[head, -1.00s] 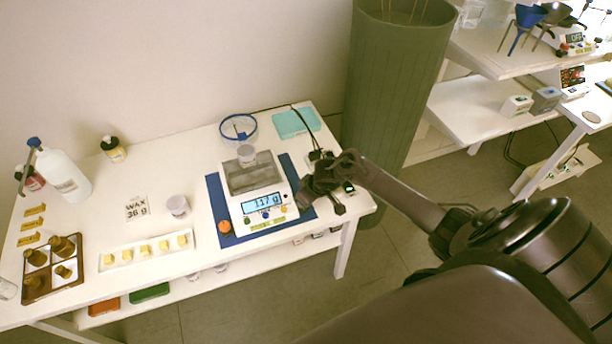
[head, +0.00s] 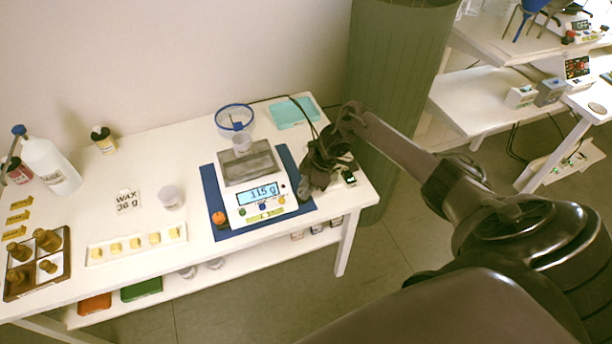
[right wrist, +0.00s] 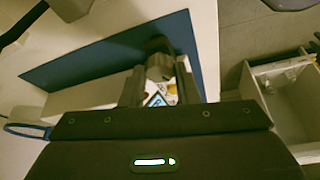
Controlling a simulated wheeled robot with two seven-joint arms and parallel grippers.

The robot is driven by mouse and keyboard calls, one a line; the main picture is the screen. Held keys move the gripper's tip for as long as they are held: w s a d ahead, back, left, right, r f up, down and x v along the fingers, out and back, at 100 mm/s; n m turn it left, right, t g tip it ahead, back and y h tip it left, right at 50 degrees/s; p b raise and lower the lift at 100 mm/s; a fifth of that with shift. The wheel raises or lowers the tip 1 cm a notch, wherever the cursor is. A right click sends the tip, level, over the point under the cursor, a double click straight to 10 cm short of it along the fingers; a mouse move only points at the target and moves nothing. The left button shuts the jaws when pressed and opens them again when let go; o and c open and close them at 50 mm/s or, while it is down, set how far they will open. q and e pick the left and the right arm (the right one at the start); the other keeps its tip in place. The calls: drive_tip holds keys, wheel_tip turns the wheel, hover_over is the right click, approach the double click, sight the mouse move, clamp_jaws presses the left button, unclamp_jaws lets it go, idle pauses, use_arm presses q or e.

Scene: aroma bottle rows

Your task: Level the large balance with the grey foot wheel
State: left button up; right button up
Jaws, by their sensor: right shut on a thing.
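The large balance (head: 278,208) stands on a blue mat (head: 229,233). Its lit display (head: 257,194) seems to read 11.5 g. A small cup (head: 242,143) stands at the rear of its pan. An orange wheel (head: 219,218) shows at its front left corner. My right gripper (head: 310,186) is low at the balance's right side, pointing down. In the right wrist view its fingers (right wrist: 158,82) are shut on a grey knob-like piece, the grey foot wheel (right wrist: 159,64). The fingers hide part of the wheel. The left gripper is out of view.
A glass bowl with a blue rim (head: 235,118) and a teal pad (head: 292,112) are behind the balance. A black cable runs behind my gripper. A white tray of wax pieces (head: 137,244) and a jar (head: 171,197) stand left. The table's right edge is near my gripper.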

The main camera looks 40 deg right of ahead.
drive_tip(key=shift+w+n+b, duration=0.1)
drive_tip(key=shift+n+b, duration=0.45)
drive_tip(key=shift+n, duration=0.05)
drive_tip(key=shift+g, duration=0.3)
drive_tip(key=o, duration=1)
drive_tip(key=v, duration=0.7)
drive_tip(key=shift+d+r, duration=0.3)
